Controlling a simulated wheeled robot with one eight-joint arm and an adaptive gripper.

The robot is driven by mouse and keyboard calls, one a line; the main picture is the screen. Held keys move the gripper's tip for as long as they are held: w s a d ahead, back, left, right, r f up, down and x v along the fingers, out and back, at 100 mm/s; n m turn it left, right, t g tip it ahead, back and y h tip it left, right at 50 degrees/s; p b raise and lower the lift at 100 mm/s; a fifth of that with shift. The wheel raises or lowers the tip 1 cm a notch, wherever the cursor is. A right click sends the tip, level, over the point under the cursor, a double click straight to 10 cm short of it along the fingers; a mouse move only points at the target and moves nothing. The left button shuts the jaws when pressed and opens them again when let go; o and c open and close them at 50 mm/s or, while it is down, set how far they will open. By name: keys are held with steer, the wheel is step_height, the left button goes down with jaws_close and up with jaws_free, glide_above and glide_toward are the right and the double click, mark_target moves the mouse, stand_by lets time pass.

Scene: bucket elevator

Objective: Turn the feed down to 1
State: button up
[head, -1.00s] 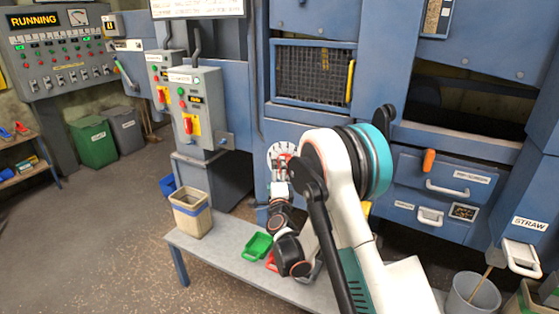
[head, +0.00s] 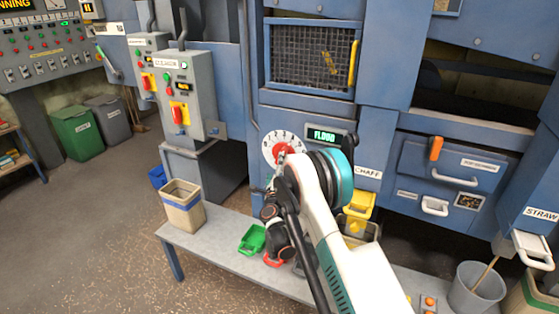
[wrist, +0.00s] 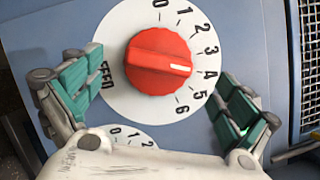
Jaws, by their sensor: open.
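The feed dial (wrist: 118,30) is a white disc marked FEED, with numbers 0 to 6, on a blue panel. Its red knob (wrist: 150,68) has a white mark pointing at about 4. In the head view the dial (head: 270,141) is partly covered by my arm. My gripper (wrist: 162,68) is open, with one green-padded finger on each side of the dial. The knob lies between the fingers, apart from both in the picture. In the head view my gripper is mostly hidden by my arm.
A display reading FLOOD (head: 324,135) is right of the dial. A second numbered dial (wrist: 130,135) is partly hidden below it. A bench (head: 215,250) below carries a beige bin (head: 182,208) and a green tray (head: 252,240). A mesh window (head: 312,56) is above.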

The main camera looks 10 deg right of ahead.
steer(key=b+x, duration=0.1)
steer(key=x, duration=0.5)
steer(key=shift+w+d, duration=0.1)
steer(key=shift+w, duration=0.05)
steer(key=shift+r, duration=0.1)
steer(key=c, duration=1)
